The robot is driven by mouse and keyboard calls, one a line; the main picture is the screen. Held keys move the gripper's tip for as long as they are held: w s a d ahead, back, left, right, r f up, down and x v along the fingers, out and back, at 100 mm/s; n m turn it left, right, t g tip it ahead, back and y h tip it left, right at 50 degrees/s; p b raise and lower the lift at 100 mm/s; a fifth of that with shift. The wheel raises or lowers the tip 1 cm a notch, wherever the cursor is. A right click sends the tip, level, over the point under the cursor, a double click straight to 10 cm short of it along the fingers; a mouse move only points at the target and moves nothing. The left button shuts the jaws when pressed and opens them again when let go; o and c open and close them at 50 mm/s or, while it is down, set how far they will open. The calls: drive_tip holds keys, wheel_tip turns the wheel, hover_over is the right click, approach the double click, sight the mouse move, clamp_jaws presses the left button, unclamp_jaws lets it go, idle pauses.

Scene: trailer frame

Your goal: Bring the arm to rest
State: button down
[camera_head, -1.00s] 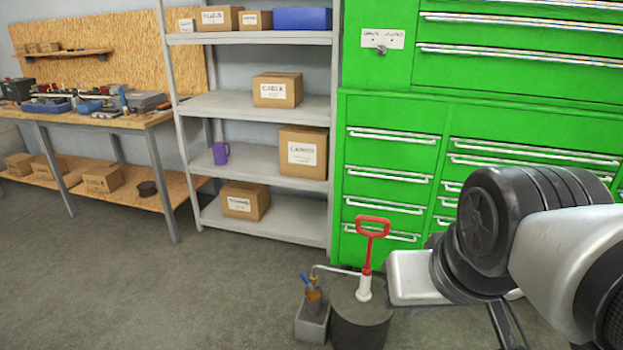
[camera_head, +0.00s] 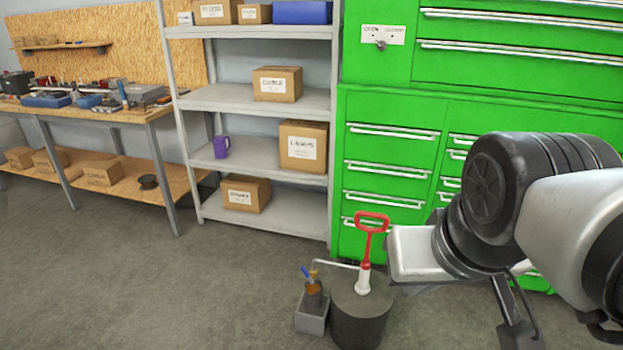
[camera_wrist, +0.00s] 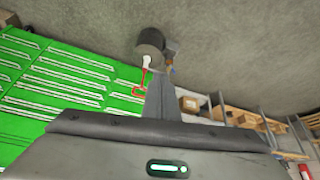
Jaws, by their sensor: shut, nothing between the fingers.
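My arm reaches in from the right edge of the head view, with its dark joint (camera_head: 500,190) and white links in front of the green cabinet. In the wrist view my gripper (camera_wrist: 160,82) shows as a dark body with its fingers together, empty. The fingers point toward the pump with the red handle and the green drawers, with clear air around them. In the head view the gripper's fingertips cannot be made out; the arm's lower end runs off the bottom right.
A dark drum (camera_head: 360,315) with a red-handled pump (camera_head: 366,250) stands on the floor left of my arm, beside a small grey box (camera_head: 312,318). A green drawer cabinet (camera_head: 390,150) is behind. Grey shelves (camera_head: 255,105) and a workbench (camera_head: 90,112) stand left. Floor at front left is clear.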

drive_tip(key=shift+r, duration=0.25)
wheel_tip(320, 180, up, 13)
drive_tip(key=p, duration=1.4)
